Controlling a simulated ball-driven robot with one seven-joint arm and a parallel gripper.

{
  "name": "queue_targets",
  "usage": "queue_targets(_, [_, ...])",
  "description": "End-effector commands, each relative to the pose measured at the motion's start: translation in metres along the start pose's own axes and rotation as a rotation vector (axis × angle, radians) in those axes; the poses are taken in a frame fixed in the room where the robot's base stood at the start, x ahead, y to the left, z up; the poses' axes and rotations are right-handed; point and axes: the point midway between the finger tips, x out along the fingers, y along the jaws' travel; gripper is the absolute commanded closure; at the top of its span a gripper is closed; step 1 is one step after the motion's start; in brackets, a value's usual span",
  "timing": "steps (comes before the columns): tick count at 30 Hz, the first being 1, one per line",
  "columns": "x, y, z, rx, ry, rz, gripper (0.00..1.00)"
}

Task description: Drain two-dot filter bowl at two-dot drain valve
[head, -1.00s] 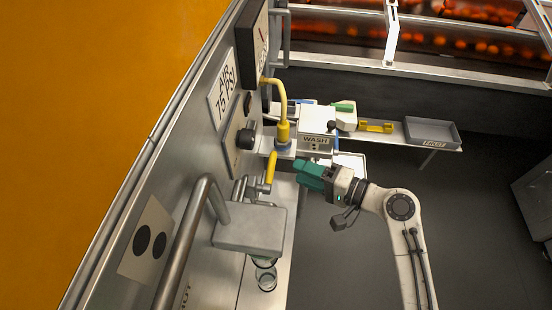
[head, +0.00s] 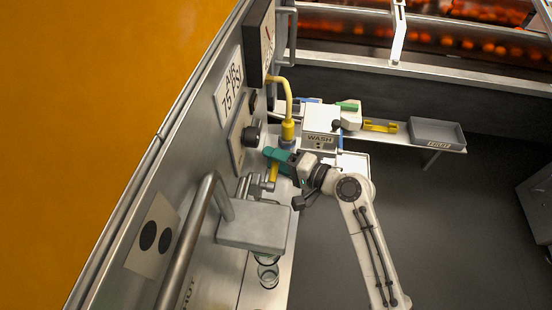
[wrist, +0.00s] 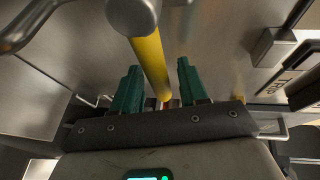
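A sign with two black dots (head: 155,236) is on the steel wall at the left of the head view. To its right, a grey block (head: 253,228) sticks out from the wall, with a clear glass bowl (head: 267,272) below it. A yellow handle (head: 272,175) stands just beyond the block, beside metal fittings. My gripper (head: 271,154) is at this handle, covering part of it. In the wrist view my gripper (wrist: 159,75) has its green fingers apart. The yellow handle (wrist: 150,60) shows between them with gaps on both sides. The drain valve itself is not clearly identifiable.
A curved steel rail (head: 195,235) runs along the wall in front of the block. A yellow pipe (head: 290,105) and a white WASH box (head: 320,125) stand beyond my gripper. A shelf holds a grey tray (head: 437,134). Open floor lies to the right.

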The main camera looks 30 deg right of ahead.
Motion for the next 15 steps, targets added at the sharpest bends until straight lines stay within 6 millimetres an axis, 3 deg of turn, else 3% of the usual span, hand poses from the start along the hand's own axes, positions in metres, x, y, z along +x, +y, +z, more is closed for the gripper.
queue_targets(2, [-0.0002,0.0,0.0001,0.0,0.0,0.0,0.65])
queue_targets(12, [-0.0003,0.0002,0.0001,0.0,0.0,0.0,0.98])
queue_targets(15, [-0.0004,0.0003,0.0001,0.0,0.0,0.001,1.0])
